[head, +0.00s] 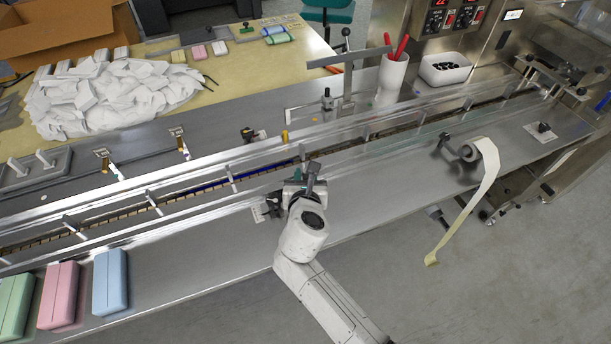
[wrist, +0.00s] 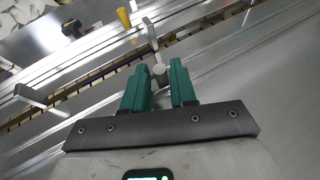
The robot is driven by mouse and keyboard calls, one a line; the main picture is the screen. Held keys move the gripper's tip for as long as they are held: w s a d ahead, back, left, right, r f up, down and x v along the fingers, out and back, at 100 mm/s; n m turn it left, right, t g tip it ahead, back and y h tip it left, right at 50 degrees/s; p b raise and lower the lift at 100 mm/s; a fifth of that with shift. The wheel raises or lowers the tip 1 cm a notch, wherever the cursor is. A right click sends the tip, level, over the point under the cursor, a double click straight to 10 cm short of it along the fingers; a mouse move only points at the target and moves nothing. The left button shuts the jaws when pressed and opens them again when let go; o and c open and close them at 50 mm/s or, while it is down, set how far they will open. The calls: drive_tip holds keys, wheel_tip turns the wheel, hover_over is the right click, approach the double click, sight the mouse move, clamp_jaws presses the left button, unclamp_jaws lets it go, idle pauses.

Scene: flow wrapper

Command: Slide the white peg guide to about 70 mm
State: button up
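My gripper (head: 300,188) is over the near side of the conveyor channel in the head view. In the wrist view its two green fingers (wrist: 160,78) stand apart. A small pale peg with a rounded top (wrist: 159,71) shows in the gap between the fingertips, with narrow gaps seeming to remain on both sides. A whitish bar (wrist: 149,33) rises just beyond it. This looks like the white peg guide, but I cannot be sure. My gripper hides most of it in the head view. No millimetre scale can be read.
Clear rails (head: 400,118) run along the channel, with several similar upright brackets (head: 152,200) on it. Green, pink (head: 60,295) and blue (head: 110,282) packs lie at the front left. A paper roll (head: 470,152) stands at right. The near steel deck (head: 200,260) is clear between.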

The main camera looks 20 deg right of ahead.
clamp_jaws()
idle(0.3)
drive_tip(key=shift+w+p, duration=0.3)
drive_tip(key=shift+w, duration=0.6)
unclamp_jaws()
drive_tip(key=shift+s, duration=0.1)
drive_tip(key=v, duration=1)
drive_tip(key=shift+s+a+r, duration=0.1)
drive_tip(key=shift+s+a, duration=0.1)
drive_tip(key=shift+s, duration=0.1)
